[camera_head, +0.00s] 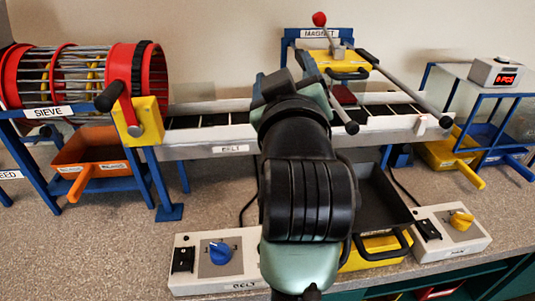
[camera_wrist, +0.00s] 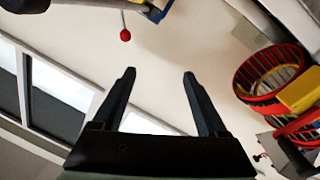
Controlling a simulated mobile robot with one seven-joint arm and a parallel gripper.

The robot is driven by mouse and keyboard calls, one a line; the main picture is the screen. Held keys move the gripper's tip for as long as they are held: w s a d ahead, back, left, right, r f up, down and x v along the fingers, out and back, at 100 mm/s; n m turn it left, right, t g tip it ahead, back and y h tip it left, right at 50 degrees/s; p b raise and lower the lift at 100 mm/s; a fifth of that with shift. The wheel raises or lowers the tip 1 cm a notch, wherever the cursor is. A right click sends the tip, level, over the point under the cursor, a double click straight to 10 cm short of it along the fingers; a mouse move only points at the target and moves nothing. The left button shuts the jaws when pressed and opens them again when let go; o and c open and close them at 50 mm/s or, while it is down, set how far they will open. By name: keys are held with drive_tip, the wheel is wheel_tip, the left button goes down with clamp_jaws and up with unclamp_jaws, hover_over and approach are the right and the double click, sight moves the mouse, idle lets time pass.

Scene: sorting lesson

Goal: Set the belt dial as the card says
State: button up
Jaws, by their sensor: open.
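The belt dial is a blue knob (camera_head: 220,252) on a white control box (camera_head: 245,270) labelled BELT at the front, left of my arm. A black rocker-like switch (camera_head: 183,260) sits beside it. The marks around the dial are too small to read. I cannot make out a card with a setting in either view. My gripper (camera_wrist: 159,75) is open and empty in the wrist view, its two dark fingers apart, pointing toward the wall. In the head view my arm hides most of it. It is away from the dial, which the wrist view does not show.
A second box with a yellow knob (camera_head: 461,221) stands at right. Behind are the red sieve drum (camera_head: 136,75), the belt (camera_head: 215,146) and the magnet stand (camera_head: 318,35). An orange bin (camera_head: 90,153) sits below the sieve. The counter (camera_head: 110,245) left of the BELT box is clear.

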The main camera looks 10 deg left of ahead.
drive_tip(key=w+a+f+n+g+y+p, duration=0.1)
drive_tip(key=w+a+f+n+g+p, duration=0.2)
drive_tip(key=f+n+g+p, duration=0.25)
drive_tip(key=n+g+p, duration=0.8)
drive_tip(key=g+p, duration=0.2)
drive_tip(key=g, duration=0.4)
approach(223, 246)
drive_tip(key=f, duration=0.2)
drive_tip(key=shift+s+a+f+n+y, duration=0.25)
drive_tip(key=shift+f+y, duration=0.05)
drive_tip(key=shift+b+x, duration=1.45)
drive_tip(key=shift+x, duration=2.05)
drive_tip(key=shift+w, duration=0.1)
drive_tip(key=shift+c, duration=0.3)
clamp_jaws()
